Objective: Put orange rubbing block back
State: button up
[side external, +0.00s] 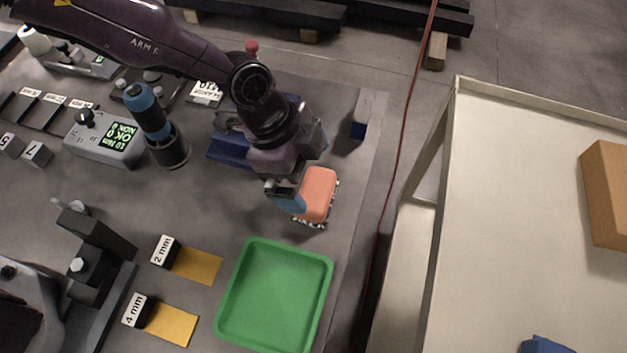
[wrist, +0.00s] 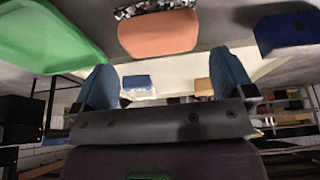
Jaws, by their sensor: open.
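The orange rubbing block (side external: 318,193) is near the right edge of the grey work table, above the green tray in the side view. A black-and-white speckled patch (side external: 310,223) shows along its lower edge; I cannot tell whether it is a mat or the block's underside. My gripper (side external: 288,200) is beside the block, partly overlapping it in the side view. In the wrist view the block (wrist: 158,35) lies ahead of the blue fingertips of my gripper (wrist: 166,78). The fingers are apart with nothing between them. Contact with the block is not visible.
The green tray (side external: 246,338) is in front and looks empty. Yellow pads (side external: 196,266) with 2 mm and 4 mm labels lie left of it. A blue-and-black tool (side external: 154,115) stands upright at left. A blue holder (side external: 228,150) is behind my gripper. A white cart (side external: 500,200) stands to the right.

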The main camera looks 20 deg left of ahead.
jog(key=v, duration=0.6)
jog(key=shift+a+r, duration=0.2)
jog(key=shift+r, duration=0.15)
jog(key=s+a+r+n+t+y, duration=0.15)
jog(key=a+r+n, duration=0.25)
jog(key=a+r, duration=0.6)
jog(key=s+a+r+n+t+y, duration=0.15)
jog(key=a+r+n, duration=0.25)
jog(key=a+r, duration=0.65)
jog(key=s+a+r+n+t+y, duration=0.1)
jog(key=s+a+r+n+t, duration=0.1)
jog(key=s+a+n, duration=0.8)
jog(key=s+a, duration=0.4)
jog(key=shift+a+t, duration=0.3)
